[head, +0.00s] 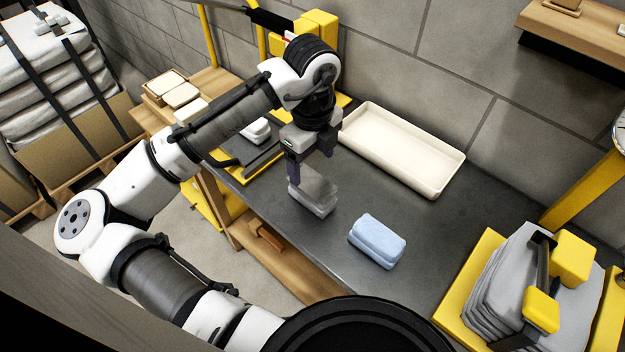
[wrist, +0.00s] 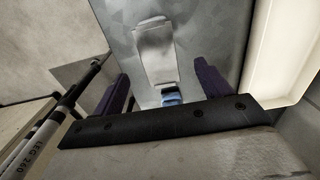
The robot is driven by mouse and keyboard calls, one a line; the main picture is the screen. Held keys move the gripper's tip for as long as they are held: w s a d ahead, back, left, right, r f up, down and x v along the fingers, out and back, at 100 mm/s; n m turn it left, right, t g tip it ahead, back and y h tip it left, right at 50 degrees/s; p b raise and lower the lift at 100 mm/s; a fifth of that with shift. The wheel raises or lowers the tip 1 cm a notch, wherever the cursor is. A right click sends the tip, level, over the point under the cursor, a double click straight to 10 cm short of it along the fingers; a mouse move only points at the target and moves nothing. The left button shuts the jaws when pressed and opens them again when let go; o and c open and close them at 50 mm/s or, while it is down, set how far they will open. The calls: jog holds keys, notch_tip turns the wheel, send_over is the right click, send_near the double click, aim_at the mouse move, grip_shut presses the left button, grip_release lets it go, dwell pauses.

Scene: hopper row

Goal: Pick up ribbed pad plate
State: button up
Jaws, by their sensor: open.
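A grey block-like piece (head: 313,192) lies on the dark worktop (head: 285,215), near its front edge. It looks like the ribbed pad plate, but its ribs are too small to make out. My gripper (head: 311,168) is open and points down just above this piece, with nothing held. In the wrist view the two purple fingers of my gripper (wrist: 162,88) stand apart, and the pale grey piece (wrist: 154,52) shows between and beyond them. A light blue ribbed-looking block (head: 377,241) lies to its right, apart from it. Part of a blue thing (wrist: 171,98) also shows in the wrist view.
A long cream tray (head: 450,186) stands against the block wall behind. Grey stacked sheets (head: 490,283) with yellow clamps sit at the right end. A yellow-edged stand (head: 262,170) is left of my gripper. Bare worktop lies between the blue block and the tray.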

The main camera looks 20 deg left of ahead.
aim_at(312, 182)
jog(key=shift+s+d+f+p, duration=0.15)
jog(key=shift+f+p, duration=0.3)
jog(key=shift+f, duration=1.75)
jog(key=c, duration=1.1)
jog(key=shift+r, duration=0.1)
notch_tip(312, 182, up, 20)
jog(key=b, duration=0.1)
